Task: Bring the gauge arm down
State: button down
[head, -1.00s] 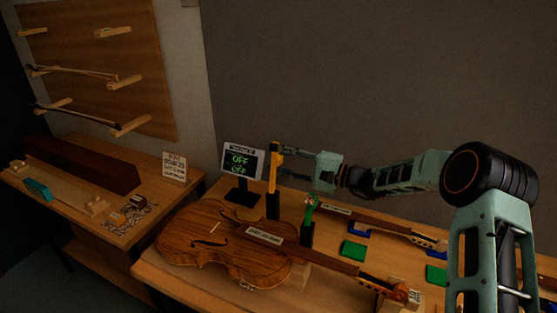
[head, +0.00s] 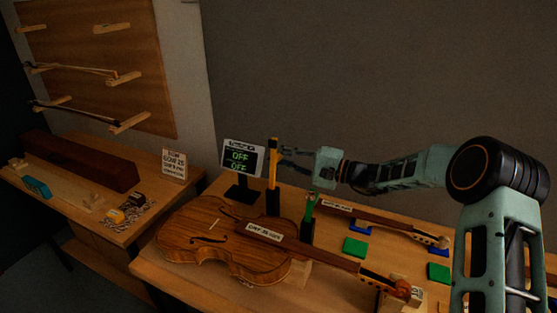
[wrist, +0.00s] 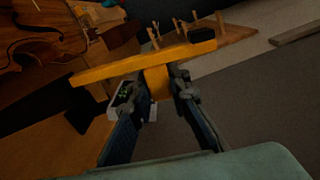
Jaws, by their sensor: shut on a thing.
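The gauge arm (head: 273,158) is an orange-yellow bar standing upright above a black post (head: 273,202) behind the violin. In the wrist view the orange bar (wrist: 115,70) runs across the picture with a black piece at its right end. A short orange stub (wrist: 156,84) sticks out from it between my fingers. My gripper (head: 286,162) reaches in from the right at the bar's upper part and is shut on the stub; it also shows in the wrist view (wrist: 158,88).
A violin body (head: 215,245) lies in front, with a labelled neck running right. A green-topped black holder (head: 309,215) stands close to the post. Green blocks (head: 355,247) and another neck (head: 375,220) lie to the right. A side bench with a sign (head: 174,165) is at left.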

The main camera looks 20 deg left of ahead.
aim_at(276, 162)
jog(key=shift+s+a+r+n+b, duration=0.1)
jog(key=shift+s+n+b, duration=0.85)
jog(key=shift+b, duration=1.65)
jog(key=shift+s+n+b, duration=0.6)
jog(key=shift+n+b, duration=0.55)
jog(key=shift+b, duration=1.4)
jog(key=b, duration=0.1)
jog(key=s+n+b, duration=0.1)
jog(key=b, duration=0.1)
jog(key=shift+r, duration=0.3)
jog(key=shift+s+r, duration=0.1)
jog(key=c, duration=1.8)
grip_release()
jog(key=d, duration=1.2)
jog(key=shift+s, duration=0.45)
jog(key=shift+c, duration=0.5)
